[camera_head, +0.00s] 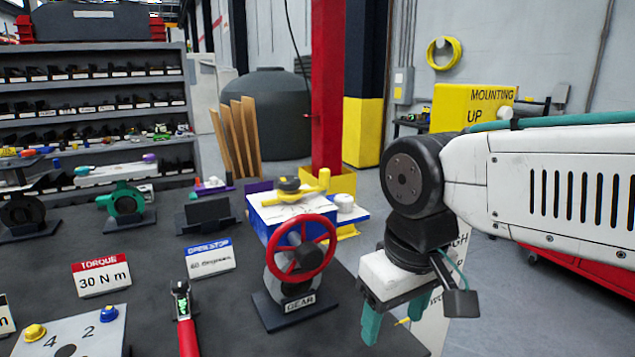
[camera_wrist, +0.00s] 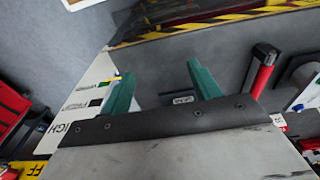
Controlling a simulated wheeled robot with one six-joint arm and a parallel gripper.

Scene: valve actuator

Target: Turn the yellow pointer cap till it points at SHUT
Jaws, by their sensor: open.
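The valve actuator is a blue box (camera_head: 332,220) with a pale top, on a grey body behind a red handwheel (camera_head: 300,248). The yellow pointer cap (camera_head: 306,195) sits on that top, with a dark round part (camera_head: 288,184) at its middle. I cannot read a SHUT mark. My gripper (camera_head: 394,320) has teal fingers, spread open and empty, right of the actuator and lower than the cap, apart from it. The fingers also show in the wrist view (camera_wrist: 162,82), where I cannot make out the cap.
A GEAR label (camera_head: 299,303) stands below the handwheel. A red-handled tool (camera_head: 187,335), a TORQUE sign (camera_head: 101,278) and a blue-topped degrees sign (camera_head: 210,258) stand to the left on the dark bench. A red post (camera_head: 326,90) rises behind. Open floor lies beyond the bench's right edge.

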